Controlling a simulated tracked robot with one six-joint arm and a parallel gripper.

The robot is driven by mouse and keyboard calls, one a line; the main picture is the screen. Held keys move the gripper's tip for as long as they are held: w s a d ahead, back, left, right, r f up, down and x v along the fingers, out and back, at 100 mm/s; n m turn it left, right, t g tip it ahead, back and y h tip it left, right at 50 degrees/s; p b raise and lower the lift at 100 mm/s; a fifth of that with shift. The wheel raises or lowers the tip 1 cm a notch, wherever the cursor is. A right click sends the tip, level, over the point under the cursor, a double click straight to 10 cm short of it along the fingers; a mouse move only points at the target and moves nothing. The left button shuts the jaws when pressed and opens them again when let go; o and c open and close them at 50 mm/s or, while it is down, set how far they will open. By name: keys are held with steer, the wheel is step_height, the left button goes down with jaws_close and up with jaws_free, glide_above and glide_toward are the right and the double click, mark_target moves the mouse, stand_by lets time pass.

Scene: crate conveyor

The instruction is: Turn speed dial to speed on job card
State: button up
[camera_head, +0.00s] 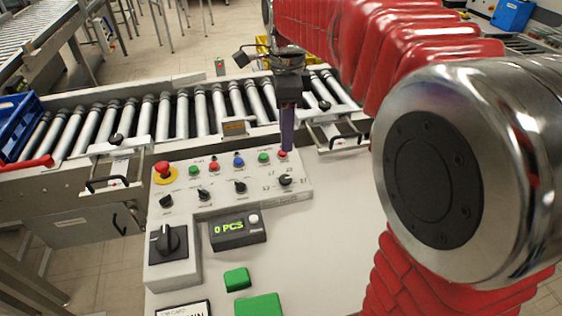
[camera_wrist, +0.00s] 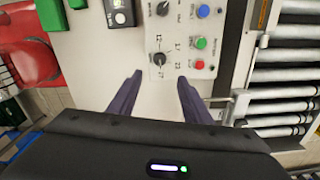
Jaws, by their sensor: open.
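The speed dial (camera_head: 285,180) is a small black knob on the right of the light grey control panel (camera_head: 215,205), with printed numbers around it. It also shows in the wrist view (camera_wrist: 159,59), just beyond my fingertips. Its pointer setting is too small to read surely. My gripper (camera_head: 287,148) hangs over the panel's right end, behind the dial in the head view. In the wrist view my gripper (camera_wrist: 159,78) is open, with two dark purple fingers apart and nothing between them. The job card (camera_head: 184,309) is cut off at the bottom edge; its speed cannot be read.
Near the dial are coloured push buttons (camera_head: 238,161), several small black knobs (camera_head: 203,195) and a red emergency stop (camera_head: 163,170). A counter display (camera_head: 238,230) reads 0 PCS beside a large black rotary switch (camera_head: 168,239). A roller conveyor (camera_head: 180,116) runs behind.

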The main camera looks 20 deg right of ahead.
mark_target(285, 178)
stand_by(0.3)
step_height(285, 178, down, 14)
steer(key=shift+r, duration=0.1)
stand_by(0.7)
steer(key=shift+c, duration=0.6)
steer(key=c, duration=0.9)
steer(key=shift+c, duration=0.2)
